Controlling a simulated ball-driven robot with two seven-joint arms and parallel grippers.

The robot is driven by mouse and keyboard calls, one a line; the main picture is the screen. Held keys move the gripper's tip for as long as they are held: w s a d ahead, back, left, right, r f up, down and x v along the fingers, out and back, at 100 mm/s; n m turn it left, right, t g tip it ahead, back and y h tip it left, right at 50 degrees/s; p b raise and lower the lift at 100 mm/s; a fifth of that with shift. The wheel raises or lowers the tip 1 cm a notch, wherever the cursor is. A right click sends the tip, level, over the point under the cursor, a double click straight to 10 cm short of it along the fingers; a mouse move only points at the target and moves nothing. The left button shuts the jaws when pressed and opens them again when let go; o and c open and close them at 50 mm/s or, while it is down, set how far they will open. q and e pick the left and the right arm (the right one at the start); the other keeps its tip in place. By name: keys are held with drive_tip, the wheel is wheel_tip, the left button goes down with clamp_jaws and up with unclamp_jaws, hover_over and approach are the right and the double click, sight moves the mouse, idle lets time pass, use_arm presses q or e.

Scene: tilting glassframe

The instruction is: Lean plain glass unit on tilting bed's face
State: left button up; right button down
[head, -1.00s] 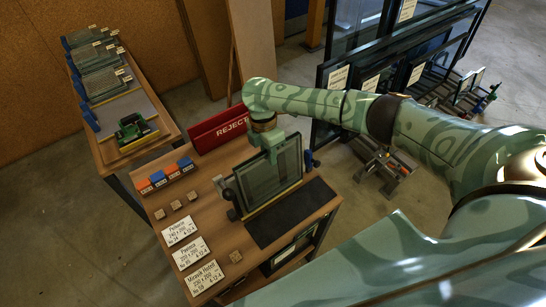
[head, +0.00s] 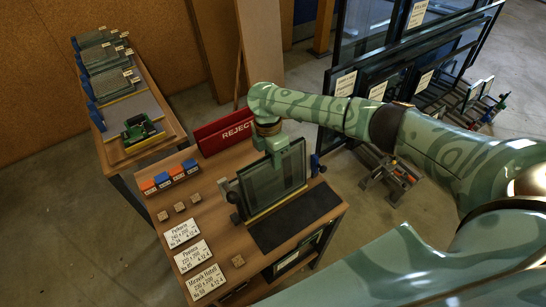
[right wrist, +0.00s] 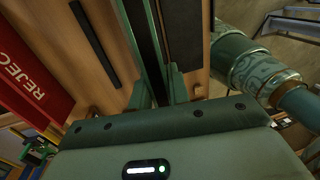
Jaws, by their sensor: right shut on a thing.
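The plain glass unit (head: 273,184) stands nearly upright on the wooden bench, a dark greenish pane with a dark edge. A yellow strip (head: 267,211) runs along its foot. My right gripper (head: 276,147) is shut on its top edge. In the right wrist view, the gripper's fingers (right wrist: 158,92) close on the unit (right wrist: 147,38), seen edge-on. The tilting bed is mostly hidden by the unit; a dark round knob (head: 234,197) at left and a blue part (head: 315,165) at right show beside it. I cannot tell whether the unit touches the bed's face. My left gripper is not in view.
A black mat (head: 300,218) lies in front of the unit. The red REJECT bin (head: 224,131) stands behind. Orange and blue blocks (head: 168,177), wooden blocks (head: 180,208) and label cards (head: 193,255) lie at left. Dark glass racks (head: 385,85) stand behind right.

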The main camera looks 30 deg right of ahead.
drive_tip(key=shift+f, duration=0.4)
idle(0.3)
drive_tip(key=c, duration=1.3)
unclamp_jaws()
drive_tip(key=shift+o, duration=0.2)
drive_tip(key=shift+s, duration=0.15)
drive_tip(key=w+r+p, duration=0.3)
drive_tip(key=r+p, duration=0.1)
drive_tip(key=r, duration=1.2)
drive_tip(key=shift+a, duration=0.2)
